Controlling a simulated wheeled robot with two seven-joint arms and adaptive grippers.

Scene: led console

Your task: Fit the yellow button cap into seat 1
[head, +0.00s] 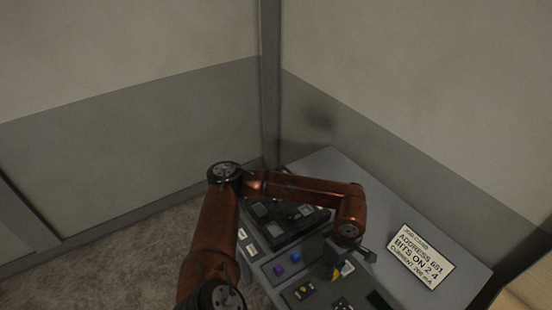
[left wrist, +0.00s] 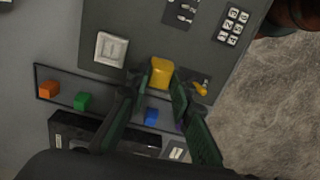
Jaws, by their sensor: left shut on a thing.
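The yellow button cap (left wrist: 161,72) is held between the fingertips of my left gripper (left wrist: 160,84) in the left wrist view. In the head view, my left gripper (head: 337,267) is over the right part of the console, with the yellow cap (head: 347,268) partly showing beside its dark fingers. The console panel (left wrist: 185,51) lies beyond the cap; I cannot tell whether the cap touches it. A pale square fitting (left wrist: 111,48) is left of the cap. Seat 1 cannot be identified by a readable label. My right gripper is not in view.
Orange (left wrist: 48,88), green (left wrist: 82,101) and blue (left wrist: 151,117) caps sit along a dark strip. A small yellow lever (left wrist: 200,89) stands right of the gripper. A job card (head: 421,256) lies on the console. Walls close in the corner behind.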

